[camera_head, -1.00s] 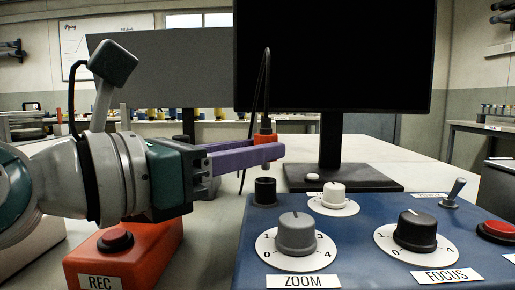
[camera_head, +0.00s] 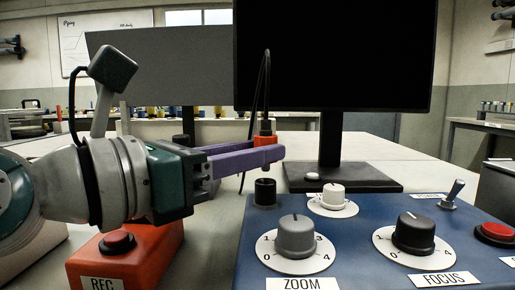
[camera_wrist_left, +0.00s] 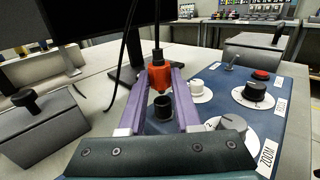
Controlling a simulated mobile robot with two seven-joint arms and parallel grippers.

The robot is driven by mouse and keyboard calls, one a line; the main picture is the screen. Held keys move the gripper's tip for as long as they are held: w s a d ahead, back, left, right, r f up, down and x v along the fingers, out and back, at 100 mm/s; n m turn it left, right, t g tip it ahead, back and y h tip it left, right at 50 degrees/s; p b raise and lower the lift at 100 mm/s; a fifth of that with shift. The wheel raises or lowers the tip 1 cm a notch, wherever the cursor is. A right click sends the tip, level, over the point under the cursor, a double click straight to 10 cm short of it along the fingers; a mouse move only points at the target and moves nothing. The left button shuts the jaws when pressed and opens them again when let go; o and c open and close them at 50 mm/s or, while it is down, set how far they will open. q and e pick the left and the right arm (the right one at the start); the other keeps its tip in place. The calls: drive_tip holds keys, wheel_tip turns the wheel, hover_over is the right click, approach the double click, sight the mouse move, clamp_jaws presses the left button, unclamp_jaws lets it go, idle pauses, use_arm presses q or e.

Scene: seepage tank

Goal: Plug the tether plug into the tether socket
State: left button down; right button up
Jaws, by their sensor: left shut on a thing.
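The tether plug (camera_head: 264,134) is orange-red with a black cable looping up from its top. My left gripper (camera_head: 270,155) has purple fingers and is shut on the plug, holding it upright. In the left wrist view the plug (camera_wrist_left: 159,73) sits between the fingertips. The tether socket (camera_head: 265,191) is a short black cylinder on the back left corner of the blue control panel. The plug is above the socket and apart from it. The socket (camera_wrist_left: 163,107) also shows in the left wrist view. My right gripper is not in view.
The blue panel (camera_head: 350,235) carries a grey zoom knob (camera_head: 296,237), a black focus knob (camera_head: 415,232), a white knob (camera_head: 333,196), a toggle (camera_head: 453,193) and a red button (camera_head: 495,233). An orange REC box (camera_head: 150,255) stands left. A monitor (camera_head: 335,55) stands behind.

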use_arm(q)
drive_tip(key=shift+f+b, duration=1.1)
drive_tip(key=shift+f, duration=0.2)
drive_tip(key=c, duration=0.5)
unclamp_jaws()
drive_tip(key=v, duration=1)
drive_tip(key=shift+r, duration=0.1)
drive_tip(key=shift+r, duration=0.1)
